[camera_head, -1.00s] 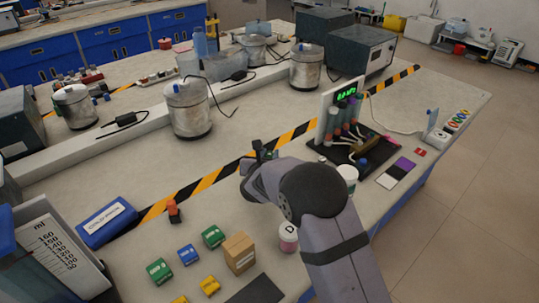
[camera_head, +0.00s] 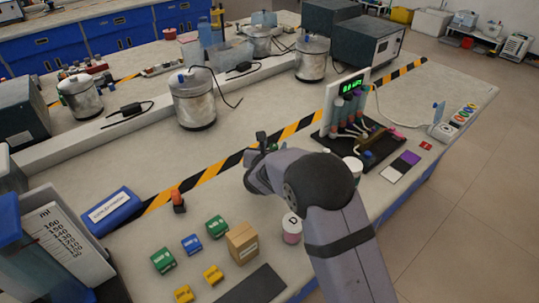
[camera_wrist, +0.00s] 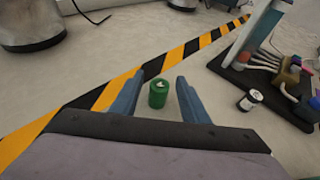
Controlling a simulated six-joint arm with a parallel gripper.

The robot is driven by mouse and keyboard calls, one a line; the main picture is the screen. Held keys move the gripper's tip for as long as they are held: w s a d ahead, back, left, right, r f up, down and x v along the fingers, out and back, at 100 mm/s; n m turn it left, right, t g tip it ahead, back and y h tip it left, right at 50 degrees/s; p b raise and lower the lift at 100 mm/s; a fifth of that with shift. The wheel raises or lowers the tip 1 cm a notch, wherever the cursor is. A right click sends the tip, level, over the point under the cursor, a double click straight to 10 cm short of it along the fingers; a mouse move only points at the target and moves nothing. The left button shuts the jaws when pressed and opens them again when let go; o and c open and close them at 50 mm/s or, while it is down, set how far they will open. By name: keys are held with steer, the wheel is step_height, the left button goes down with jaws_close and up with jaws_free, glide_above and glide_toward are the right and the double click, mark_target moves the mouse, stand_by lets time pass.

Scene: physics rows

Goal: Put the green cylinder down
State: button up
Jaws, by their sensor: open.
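The green cylinder (camera_wrist: 157,94) stands upright on the bench in the wrist view, between the two fingers of my gripper (camera_wrist: 157,98). The fingers are open, and a gap shows on each side of the cylinder. In the head view my gripper (camera_head: 262,145) is low over the bench beside the yellow-black stripe. There the cylinder is mostly hidden by the gripper, and I cannot make it out clearly.
The striped tape (camera_wrist: 108,95) runs just left of the cylinder. A black rack (camera_head: 362,150) with tubes and cables stands to the right, with a small black-and-white cylinder (camera_wrist: 250,100) near it. Several small boxes (camera_head: 242,243) lie in front.

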steer(key=b+v, duration=0.1)
steer(key=v, duration=1)
steer(key=shift+s, duration=0.2)
steer(key=shift+d, duration=0.1)
